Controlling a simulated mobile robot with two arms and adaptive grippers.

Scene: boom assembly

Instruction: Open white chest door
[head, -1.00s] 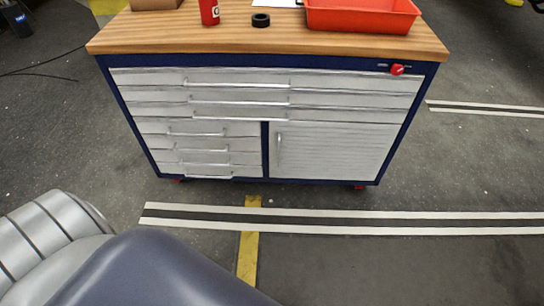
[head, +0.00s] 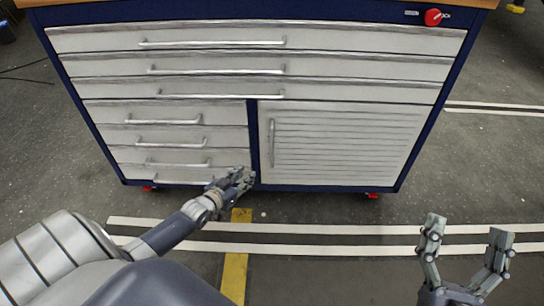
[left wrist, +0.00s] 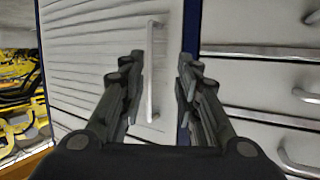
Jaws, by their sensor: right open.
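The white chest door (head: 350,150) is the slatted panel at the lower right of the blue-framed chest, and it is shut. Its vertical metal handle (head: 271,142) is on the door's left side. In the left wrist view, which looks upside down, the door (left wrist: 85,50) is on the left and the handle (left wrist: 150,75) shows between my fingers, apart from them. My left gripper (head: 243,180) is low in front of the chest, below and left of the handle; it is open and empty in the left wrist view (left wrist: 161,62). My right gripper (head: 466,230) is open and empty at lower right.
White drawers with bar handles (head: 165,141) are left of the door, and wide drawers (head: 215,70) are above it. A red knob (head: 433,17) is at the chest's top right. The floor (head: 330,210) in front of the door is clear, with painted stripes.

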